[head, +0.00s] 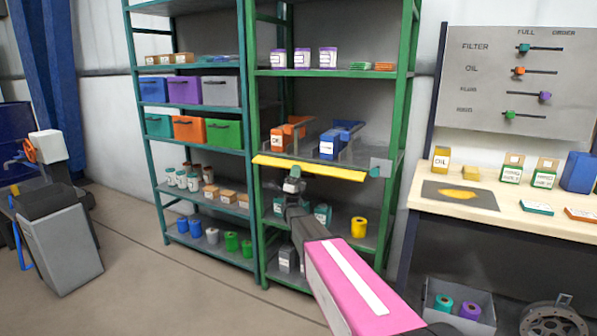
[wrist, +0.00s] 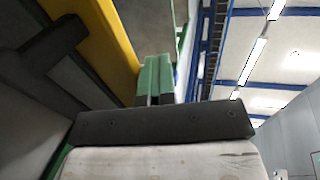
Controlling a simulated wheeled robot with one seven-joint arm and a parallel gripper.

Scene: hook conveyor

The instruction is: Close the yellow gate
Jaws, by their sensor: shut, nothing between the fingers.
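The yellow gate (head: 325,171) is a long flat bar across the front of the green rack's middle shelf, running nearly level with its right end a little lower. A grey plate (head: 380,167) stands at its right end. My gripper (head: 293,173) is just at the bar's lower edge, left of its middle; I cannot tell whether they touch. In the wrist view the yellow bar (wrist: 98,35) runs diagonally at upper left, and my shut, empty fingers (wrist: 156,78) are beside it.
A workbench (head: 550,220) is at right, and a grey bin (head: 62,250) at left. Floor between bin and racks is clear.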

